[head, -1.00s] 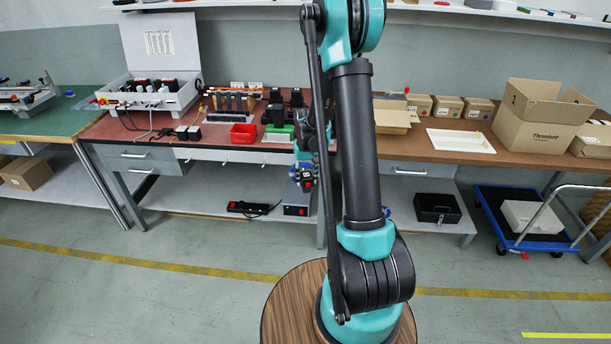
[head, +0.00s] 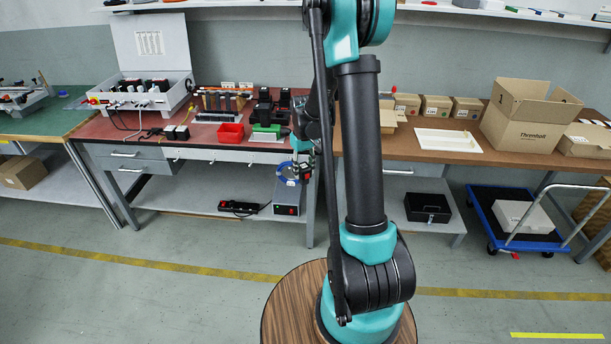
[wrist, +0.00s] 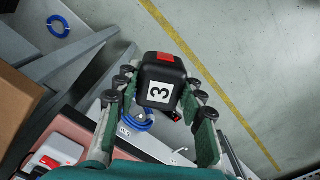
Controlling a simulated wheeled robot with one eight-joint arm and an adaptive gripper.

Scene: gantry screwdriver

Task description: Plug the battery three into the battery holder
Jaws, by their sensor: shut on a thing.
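Battery three (wrist: 160,84), a black block with a white "3" label and a red patch, is between the fingers of my gripper (wrist: 159,98) in the wrist view. The gripper is shut on it. In the head view my gripper (head: 303,172) hangs low in front of the red bench's front edge, and the battery is hard to make out there. Black holder-like units (head: 272,106) stand at the back right of the red bench. A white case (head: 141,99) with several black units stands at its back left. I cannot tell which is the battery holder.
The red bench (head: 190,148) holds a red bin (head: 231,133) and small black parts. The brown bench (head: 466,151) at right carries cartons (head: 530,115) and a white tray (head: 448,140). A blue cart (head: 520,236) stands at right. The floor in front is clear.

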